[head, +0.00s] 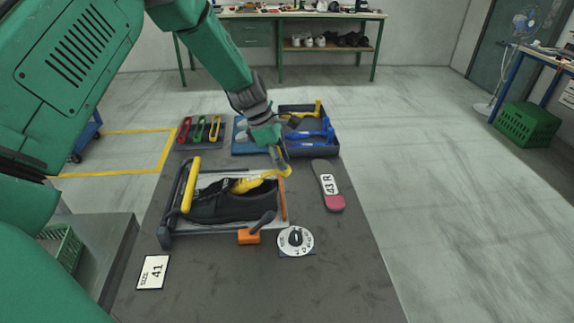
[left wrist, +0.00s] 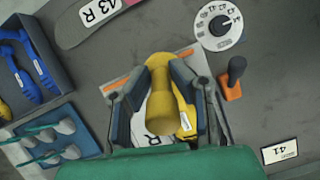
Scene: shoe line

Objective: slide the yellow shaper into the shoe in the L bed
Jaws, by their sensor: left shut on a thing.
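The black shoe (head: 230,207) lies in a bed frame (head: 168,228) with a yellow bar on its left and an orange strip on its right. My left gripper (head: 281,163) is shut on the yellow shaper (head: 255,183) at the shoe's right end. The shaper's front lies at the shoe opening; how deep it sits is hidden. In the left wrist view my gripper's fingers (left wrist: 165,105) stand on both sides of the yellow shaper (left wrist: 172,108). The shoe is hidden there.
A dial (head: 296,240) and an orange-based lever (head: 250,236) stand in front of the bed. A 43 R insole (head: 328,185) lies right of it. A tray of blue and yellow shapers (head: 322,152) and a tray of coloured tools (head: 180,147) stand behind. The table's right front is clear.

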